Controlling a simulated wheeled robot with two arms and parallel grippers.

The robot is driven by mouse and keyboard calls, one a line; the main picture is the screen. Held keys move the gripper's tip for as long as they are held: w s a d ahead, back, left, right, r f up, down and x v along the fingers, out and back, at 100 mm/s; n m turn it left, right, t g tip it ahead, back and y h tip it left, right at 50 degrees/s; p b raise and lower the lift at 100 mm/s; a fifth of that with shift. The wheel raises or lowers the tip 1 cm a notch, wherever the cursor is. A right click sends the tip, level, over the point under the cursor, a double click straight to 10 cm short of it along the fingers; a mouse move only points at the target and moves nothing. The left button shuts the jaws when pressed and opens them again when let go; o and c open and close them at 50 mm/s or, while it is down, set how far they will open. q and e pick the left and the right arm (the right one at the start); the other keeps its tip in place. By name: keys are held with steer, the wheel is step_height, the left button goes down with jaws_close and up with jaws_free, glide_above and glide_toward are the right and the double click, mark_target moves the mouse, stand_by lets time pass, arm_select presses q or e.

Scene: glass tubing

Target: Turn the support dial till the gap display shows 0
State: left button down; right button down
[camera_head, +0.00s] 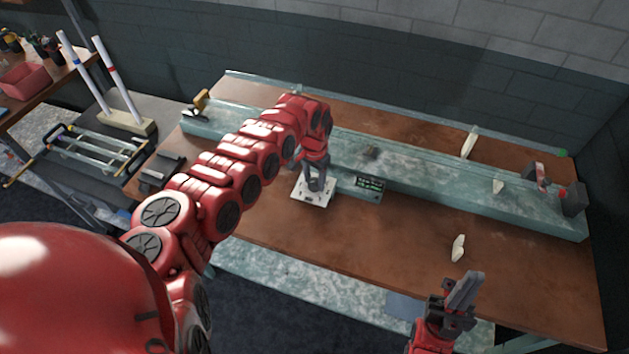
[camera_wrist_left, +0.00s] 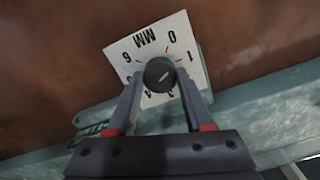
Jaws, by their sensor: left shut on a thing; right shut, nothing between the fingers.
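The support dial is a dark round knob (camera_wrist_left: 159,74) on a white plate (camera_head: 307,194) marked with numbers and "MM". In the left wrist view the plate (camera_wrist_left: 120,52) shows around the knob. My left gripper (camera_head: 318,184) reaches down onto the dial and is shut on the knob, one finger on each side; in the left wrist view its fingers (camera_wrist_left: 160,92) flank it. The gap display (camera_head: 370,184) is a small dark panel with green text just right of the dial; its digits are too small to read. My right gripper (camera_head: 464,292) is shut and empty near the table's front edge.
A long pale green bench bed (camera_head: 420,178) runs along the brown table (camera_head: 400,236) behind the dial. A whitish piece (camera_head: 458,248) lies on the table near my right gripper. A rack of glass tubes (camera_head: 92,150) stands at the left. The table front right of the dial is mostly clear.

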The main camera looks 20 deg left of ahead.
arm_select(q)
steer(key=m+b, duration=0.2)
steer(key=m, duration=0.3)
steer(key=shift+f+m, duration=0.15)
steer(key=shift+m, duration=0.15)
steer(key=m+b, duration=0.2)
steer(key=m, duration=0.2)
steer(key=shift+m, duration=0.3)
steer(key=m+b, duration=0.2)
steer(key=m, duration=0.2)
steer(key=shift+b, duration=0.4)
steer(key=m+b, duration=0.1)
steer(key=m, duration=0.1)
steer(key=shift+m, duration=0.3)
steer(key=shift+m+b, duration=0.7)
steer(key=shift+m, duration=0.2)
steer(key=shift+c, duration=1.5)
jaws_free()
